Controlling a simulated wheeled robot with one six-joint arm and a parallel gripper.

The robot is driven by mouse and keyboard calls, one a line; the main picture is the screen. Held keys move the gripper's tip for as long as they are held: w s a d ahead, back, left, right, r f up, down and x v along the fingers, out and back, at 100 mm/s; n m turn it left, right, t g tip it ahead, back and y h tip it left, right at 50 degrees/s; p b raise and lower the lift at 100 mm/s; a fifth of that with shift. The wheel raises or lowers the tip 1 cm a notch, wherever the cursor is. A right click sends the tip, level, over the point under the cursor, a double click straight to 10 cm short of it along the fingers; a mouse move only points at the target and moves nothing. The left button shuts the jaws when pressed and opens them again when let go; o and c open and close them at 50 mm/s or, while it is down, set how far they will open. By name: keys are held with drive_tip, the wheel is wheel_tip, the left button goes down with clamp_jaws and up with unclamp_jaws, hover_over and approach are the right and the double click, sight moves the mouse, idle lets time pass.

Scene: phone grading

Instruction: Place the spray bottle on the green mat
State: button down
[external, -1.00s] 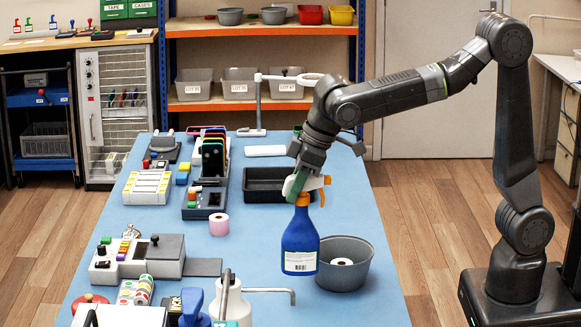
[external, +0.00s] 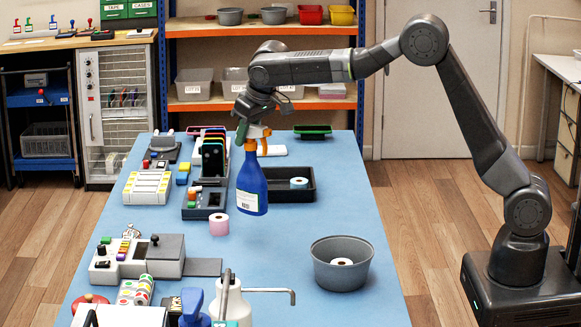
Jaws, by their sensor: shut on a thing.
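The spray bottle (external: 252,188) is blue with a white label and a white and orange spray head. My gripper (external: 254,131) is shut on its head from above and holds it slightly tilted over the table's middle. The bottle covers the left end of the black tray; it looks raised, though the gap to the table is hard to judge. A small dark-framed green pad (external: 313,130) at the table's far right edge is the only mat-like green thing I see. It is behind and to the right of the bottle.
The black tray (external: 300,196) holds a blue-and-white roll. A phone rack (external: 213,158) stands close left of the bottle, with a pink roll (external: 219,224) in front. A grey bowl (external: 341,271) stands front right. Blue table (external: 270,262) is clear between bowl and pink roll.

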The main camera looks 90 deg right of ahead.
drive_tip(key=d+m, duration=0.2)
drive_tip(key=d, duration=0.5)
wheel_tip(320, 180, down, 10)
drive_tip(key=p, duration=0.2)
drive_tip(key=shift+h, duration=0.3)
drive_tip(key=shift+s+d+f, duration=0.1)
drive_tip(key=shift+s, duration=0.05)
drive_tip(key=shift+f, duration=0.2)
drive_tip(key=c, duration=1.5)
unclamp_jaws()
drive_tip(key=shift+c, duration=0.2)
drive_tip(key=shift+o, duration=1.4)
